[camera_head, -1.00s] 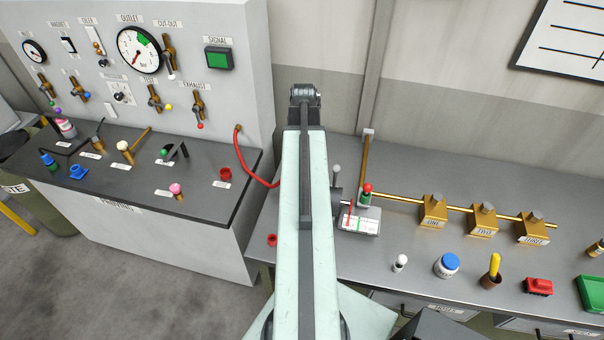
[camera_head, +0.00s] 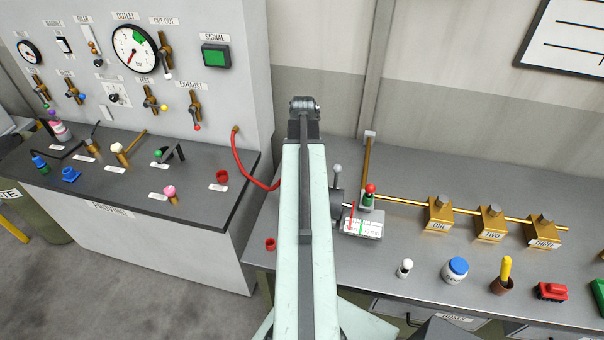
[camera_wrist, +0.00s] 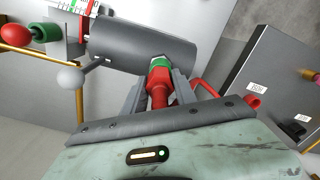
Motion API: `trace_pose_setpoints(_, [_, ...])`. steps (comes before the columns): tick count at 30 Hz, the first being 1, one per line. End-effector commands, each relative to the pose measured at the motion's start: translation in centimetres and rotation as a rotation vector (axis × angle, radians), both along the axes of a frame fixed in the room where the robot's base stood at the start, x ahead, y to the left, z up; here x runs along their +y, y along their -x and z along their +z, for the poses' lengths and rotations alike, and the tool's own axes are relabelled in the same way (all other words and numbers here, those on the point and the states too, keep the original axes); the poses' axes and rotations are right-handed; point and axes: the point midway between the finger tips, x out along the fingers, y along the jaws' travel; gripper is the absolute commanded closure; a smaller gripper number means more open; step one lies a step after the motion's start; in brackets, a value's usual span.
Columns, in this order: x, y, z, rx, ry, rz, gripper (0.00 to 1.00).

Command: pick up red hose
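The red hose (camera_head: 240,164) hangs in a curve from the grey cabinet's side and passes behind my arm in the head view. In the wrist view, a red hose end (camera_wrist: 159,86) meets a green ring on a grey cylinder (camera_wrist: 145,45). My gripper (camera_wrist: 160,84) has its two fingers on either side of this red end. I cannot tell whether they press on it. More of the red hose (camera_wrist: 207,88) shows right of the fingers. In the head view my arm hides the gripper and the hose end.
A grey control cabinet (camera_head: 100,215) with gauges and levers stands at left. A grey bench (camera_head: 400,240) carries brass blocks (camera_head: 438,213), a blue-lidded jar (camera_head: 456,270) and a small red cup (camera_head: 270,244). A white-knobbed lever (camera_wrist: 72,76) is close to the cylinder.

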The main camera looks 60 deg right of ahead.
Motion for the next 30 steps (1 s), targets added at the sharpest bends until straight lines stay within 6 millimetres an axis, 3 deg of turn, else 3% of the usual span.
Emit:
trace_pose_setpoints(11, [0.0,0.0,0.2,0.0,0.0,0.001,1.0])
trace_pose_setpoints(22, [0.3,-0.4,4.2,0.0,0.0,0.009,1.0])
trace_pose_setpoints(30, [4.0,-1.3,3.9,0.0,0.0,0.018,1.0])
